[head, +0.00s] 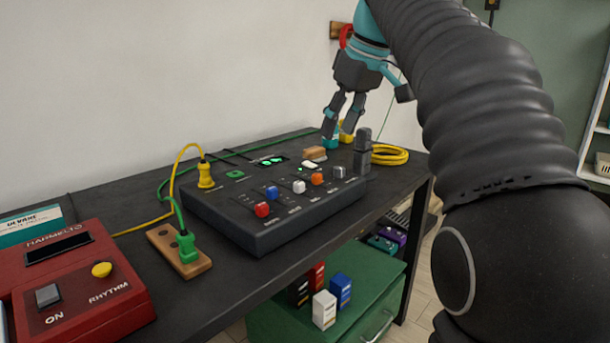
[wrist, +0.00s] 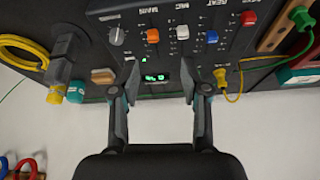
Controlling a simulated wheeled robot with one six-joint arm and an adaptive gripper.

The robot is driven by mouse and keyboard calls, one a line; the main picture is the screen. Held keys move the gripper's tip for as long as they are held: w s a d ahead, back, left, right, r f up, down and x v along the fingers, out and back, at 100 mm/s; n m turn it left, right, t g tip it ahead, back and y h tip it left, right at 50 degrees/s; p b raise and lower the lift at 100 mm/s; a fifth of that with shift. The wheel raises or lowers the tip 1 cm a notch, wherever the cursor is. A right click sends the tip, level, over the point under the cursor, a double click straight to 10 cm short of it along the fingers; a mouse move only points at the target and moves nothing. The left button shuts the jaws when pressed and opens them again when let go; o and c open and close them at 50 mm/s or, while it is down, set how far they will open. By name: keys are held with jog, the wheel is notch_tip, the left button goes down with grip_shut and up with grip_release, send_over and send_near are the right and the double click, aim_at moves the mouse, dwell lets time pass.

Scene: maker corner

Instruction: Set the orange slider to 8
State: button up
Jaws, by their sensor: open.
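The orange slider (head: 317,179) is a small orange cap on the dark mixer panel (head: 270,220), between a white slider cap (head: 299,187) and a grey knob (head: 339,172). In the wrist view the orange slider (wrist: 153,35) sits above the lit green display (wrist: 154,77), beside its scale marks; the numbers are too small to read. My gripper (head: 343,128) is open and empty above the back of the panel. In the wrist view its two fingers (wrist: 160,82) frame the display, apart from the orange slider.
Blue (head: 271,193) and red (head: 262,209) slider caps sit on the same panel. A coiled yellow cable (head: 385,155) and a dark upright object (head: 362,150) are at the right. A red box (head: 75,285) stands front left.

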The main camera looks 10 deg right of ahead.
aim_at(317, 174)
jog(key=shift+n, duration=0.6)
jog(key=b+x, duration=0.2)
jog(key=x, duration=0.2)
jog(key=w+b+x, duration=0.1)
jog(key=x, duration=0.3)
jog(key=w+b+x, duration=0.1)
jog(key=b+x, duration=0.1)
jog(key=x, duration=0.3)
jog(key=shift+d+r+b, duration=0.15)
jog(key=shift+d+b, duration=0.05)
jog(key=shift+b, duration=0.15)
grip_shut()
